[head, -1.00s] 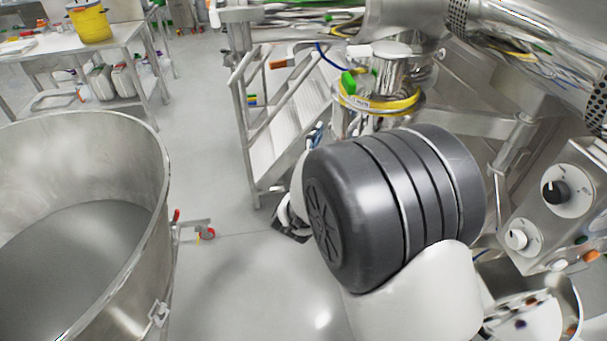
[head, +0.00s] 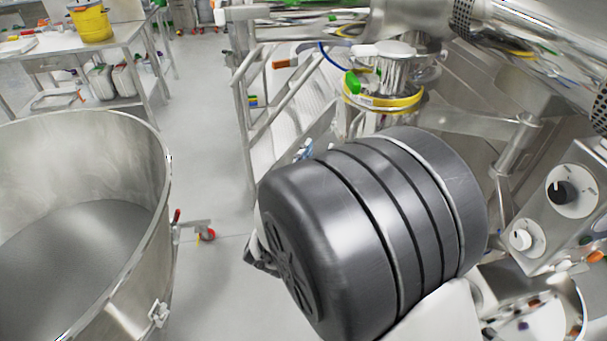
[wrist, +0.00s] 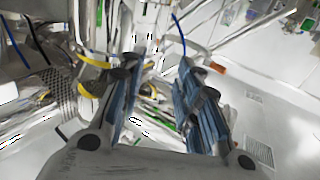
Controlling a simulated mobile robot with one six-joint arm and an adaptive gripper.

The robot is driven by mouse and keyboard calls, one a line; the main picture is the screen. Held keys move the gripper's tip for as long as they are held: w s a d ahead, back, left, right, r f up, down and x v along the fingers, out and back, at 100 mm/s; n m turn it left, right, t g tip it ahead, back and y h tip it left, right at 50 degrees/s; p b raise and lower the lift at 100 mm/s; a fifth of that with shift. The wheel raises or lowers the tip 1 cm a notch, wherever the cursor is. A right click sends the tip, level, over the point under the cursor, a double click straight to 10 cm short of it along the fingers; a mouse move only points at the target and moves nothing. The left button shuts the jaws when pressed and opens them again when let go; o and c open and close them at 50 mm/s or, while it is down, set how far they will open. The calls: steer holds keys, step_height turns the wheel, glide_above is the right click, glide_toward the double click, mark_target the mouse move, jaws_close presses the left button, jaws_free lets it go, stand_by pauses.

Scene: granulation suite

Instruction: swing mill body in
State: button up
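What looks like the mill body is the steel cylinder (head: 394,72) with a yellow band (head: 385,102), below the steel pipework at the upper middle of the head view. A green-tipped part sticks out at its left. In the wrist view, yellow bands (wrist: 93,88) show left of my fingers, partly covered. My gripper (wrist: 160,62) has its two blue-grey padded fingers apart, with no object held between them. An orange-tipped handle (wrist: 217,68) shows beyond the right finger; the handle (head: 284,63) is left of the cylinder in the head view. My dark arm link hides most of the gripper there.
A large open steel bowl (head: 160,200) fills the left side. Steel steps (head: 270,125) stand behind my arm. A control box with knobs (head: 570,195) is at the right. A bench with a yellow bucket (head: 91,24) is far left.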

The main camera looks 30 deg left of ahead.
steer(key=s, duration=0.6)
steer(key=shift+s, duration=0.25)
stand_by(0.6)
